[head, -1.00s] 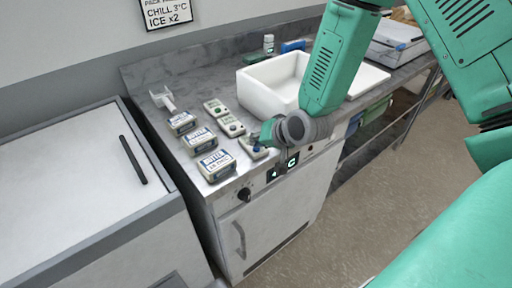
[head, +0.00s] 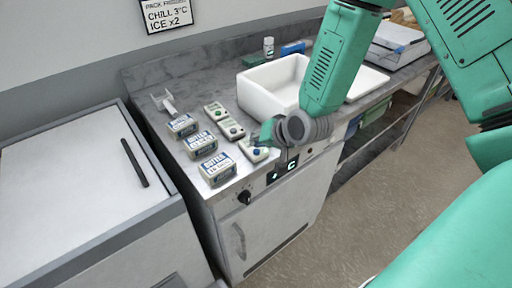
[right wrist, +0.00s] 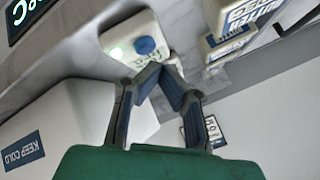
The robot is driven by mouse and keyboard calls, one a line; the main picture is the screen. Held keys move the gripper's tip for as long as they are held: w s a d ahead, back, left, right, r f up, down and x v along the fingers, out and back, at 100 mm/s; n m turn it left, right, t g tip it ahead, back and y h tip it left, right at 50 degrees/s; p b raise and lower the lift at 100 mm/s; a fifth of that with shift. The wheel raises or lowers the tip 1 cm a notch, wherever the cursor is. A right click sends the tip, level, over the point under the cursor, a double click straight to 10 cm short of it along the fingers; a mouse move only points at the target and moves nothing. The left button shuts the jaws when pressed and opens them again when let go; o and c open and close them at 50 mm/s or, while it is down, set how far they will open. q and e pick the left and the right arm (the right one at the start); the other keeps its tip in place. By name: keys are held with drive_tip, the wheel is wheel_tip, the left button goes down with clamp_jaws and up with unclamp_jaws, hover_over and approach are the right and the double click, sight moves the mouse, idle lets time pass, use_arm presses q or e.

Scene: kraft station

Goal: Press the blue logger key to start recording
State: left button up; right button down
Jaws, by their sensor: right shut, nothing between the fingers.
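The blue key (head: 257,151) sits on a small pale logger box (head: 246,146) near the counter's front edge. My right gripper (head: 264,140) is shut and empty, just beside and above the logger in the head view. In the right wrist view its closed fingertips (right wrist: 161,70) are close to the key, with a small gap in the picture. My left gripper is not in view.
Two similar boxes, one with a green key (head: 215,111) and one with a dark key (head: 231,129), stand behind. Several butter tubs (head: 217,168) line the left. A white bin (head: 257,88) stands behind my right gripper. A black knob (head: 244,196) is on the front below.

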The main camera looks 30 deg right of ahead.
sight(257, 151)
drive_tip(key=shift+r, duration=0.1)
wheel_tip(257, 151, up, 5)
drive_tip(key=p, duration=0.4)
idle(0.3)
idle(0.7)
drive_tip(key=s+a+f+n+g+b, duration=0.1)
drive_tip(key=s+f+n+g+b, duration=0.2)
drive_tip(key=s+f+b, duration=0.4)
drive_tip(key=s+a+f+n+g+h+b, duration=0.1)
drive_tip(key=s+f+n+g+b, duration=0.3)
drive_tip(key=s+f, duration=1.9)
drive_tip(key=a+g+b, duration=0.1)
drive_tip(key=b, duration=0.2)
drive_tip(key=shift+a+f+n+h, duration=0.25)
drive_tip(key=shift+f+n+h, duration=0.05)
